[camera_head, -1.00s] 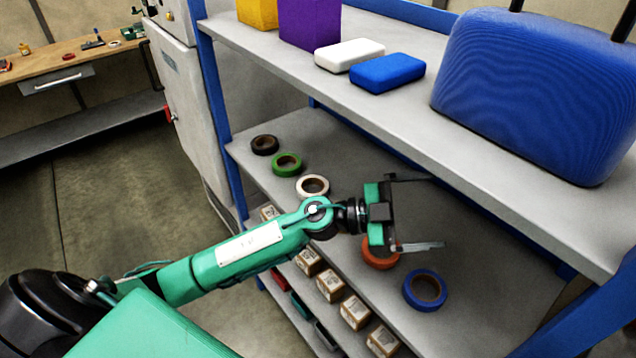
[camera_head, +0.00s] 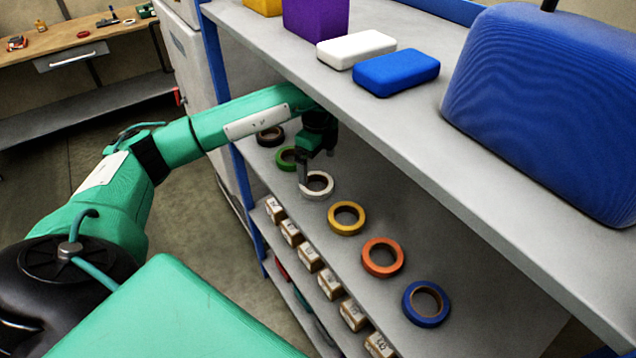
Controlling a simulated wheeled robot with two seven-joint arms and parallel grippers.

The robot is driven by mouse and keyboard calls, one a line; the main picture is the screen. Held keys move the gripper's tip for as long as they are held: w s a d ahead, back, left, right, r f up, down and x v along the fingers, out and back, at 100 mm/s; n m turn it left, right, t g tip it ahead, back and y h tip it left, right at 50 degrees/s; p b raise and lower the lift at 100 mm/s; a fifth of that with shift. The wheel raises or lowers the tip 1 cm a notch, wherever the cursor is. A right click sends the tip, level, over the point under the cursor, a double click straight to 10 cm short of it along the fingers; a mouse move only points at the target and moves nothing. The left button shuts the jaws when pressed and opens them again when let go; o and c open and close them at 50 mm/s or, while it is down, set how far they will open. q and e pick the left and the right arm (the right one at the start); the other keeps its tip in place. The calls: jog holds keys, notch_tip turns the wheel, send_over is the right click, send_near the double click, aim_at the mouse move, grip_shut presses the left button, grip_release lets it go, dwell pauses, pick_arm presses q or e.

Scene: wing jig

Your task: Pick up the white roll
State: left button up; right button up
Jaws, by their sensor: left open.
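The white roll (camera_head: 318,190) is a ring of tape lying flat on the middle shelf, between the green roll and the yellow roll. My left gripper (camera_head: 311,170) is over the shelf, pointing down at the white roll's left and far side. A finger overlaps the roll's left edge in the picture; I cannot tell whether it touches. The gripper is open, and nothing shows held in it. Its upper part is partly hidden by the top shelf's edge. My right gripper is not in view.
On the middle shelf lie black (camera_head: 270,136), green (camera_head: 287,158), yellow (camera_head: 346,218), orange (camera_head: 382,257) and blue (camera_head: 426,303) rolls. The top shelf (camera_head: 400,135) overhangs them. Small boxes (camera_head: 310,257) stand on the shelf below.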

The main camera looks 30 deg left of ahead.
aim_at(318, 179)
pick_arm(q)
notch_tip(318, 179, down, 5)
jog(key=p, duration=0.3)
jog(key=shift+w+f+p, duration=0.1)
jog(key=shift+f+p, duration=0.1)
jog(key=shift+p, duration=0.1)
jog(key=shift+f, duration=0.65)
jog(key=c, duration=1.1)
jog(key=shift+o, duration=0.2)
jog(key=shift+r, duration=0.1)
